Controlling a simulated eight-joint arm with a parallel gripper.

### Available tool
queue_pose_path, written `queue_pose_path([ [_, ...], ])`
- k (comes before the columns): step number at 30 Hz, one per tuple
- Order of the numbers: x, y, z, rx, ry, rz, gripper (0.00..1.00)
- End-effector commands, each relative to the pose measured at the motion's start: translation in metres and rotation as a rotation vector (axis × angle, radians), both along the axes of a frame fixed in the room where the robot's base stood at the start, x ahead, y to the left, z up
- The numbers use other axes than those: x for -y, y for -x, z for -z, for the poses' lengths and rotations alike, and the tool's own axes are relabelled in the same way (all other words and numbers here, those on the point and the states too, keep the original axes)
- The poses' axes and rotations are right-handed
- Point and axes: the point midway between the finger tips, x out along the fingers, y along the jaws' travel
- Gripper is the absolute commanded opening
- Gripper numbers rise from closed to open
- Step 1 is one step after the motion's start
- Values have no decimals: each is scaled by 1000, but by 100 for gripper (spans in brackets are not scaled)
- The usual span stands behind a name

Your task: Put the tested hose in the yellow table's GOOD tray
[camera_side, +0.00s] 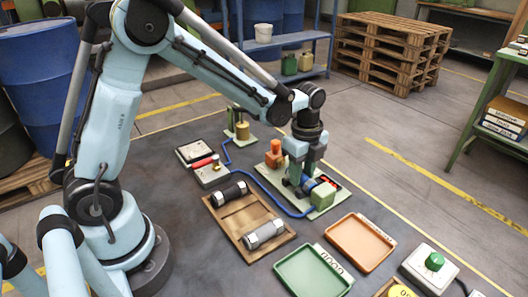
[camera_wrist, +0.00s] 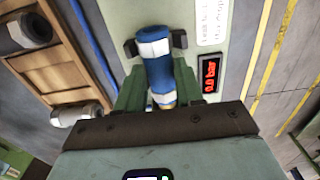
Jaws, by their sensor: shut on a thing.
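My gripper (camera_side: 298,186) is over the green test stand (camera_side: 328,203) and points down. In the wrist view its jaws (camera_wrist: 160,92) are shut on a short blue hose (camera_wrist: 158,72) with white bands and a yellowish lower end. The hose lies between two dark brackets on the stand; I cannot tell whether it touches them. In the side view my gripper mostly hides it. The green tray (camera_side: 290,264) labelled GOOD is at the bottom and looks empty. The trays appear to stand on a dark surface; I see no yellow table.
An orange tray (camera_side: 361,243) looks empty. The stand's red display (camera_wrist: 209,76) reads 0.0 bar. A control box (camera_side: 430,268) with a green knob is at the lower right.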

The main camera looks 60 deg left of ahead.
Motion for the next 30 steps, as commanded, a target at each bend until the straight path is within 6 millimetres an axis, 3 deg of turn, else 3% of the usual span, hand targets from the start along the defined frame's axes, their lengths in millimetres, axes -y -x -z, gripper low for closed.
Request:
queue_pose_path([
  [5, 0, 0, -2, 0, 0, 0, 15],
  [24, 0, 0, -46, 0, 0, 0, 15],
  [30, 0, 0, -50, 0, 0, 0, 15],
])
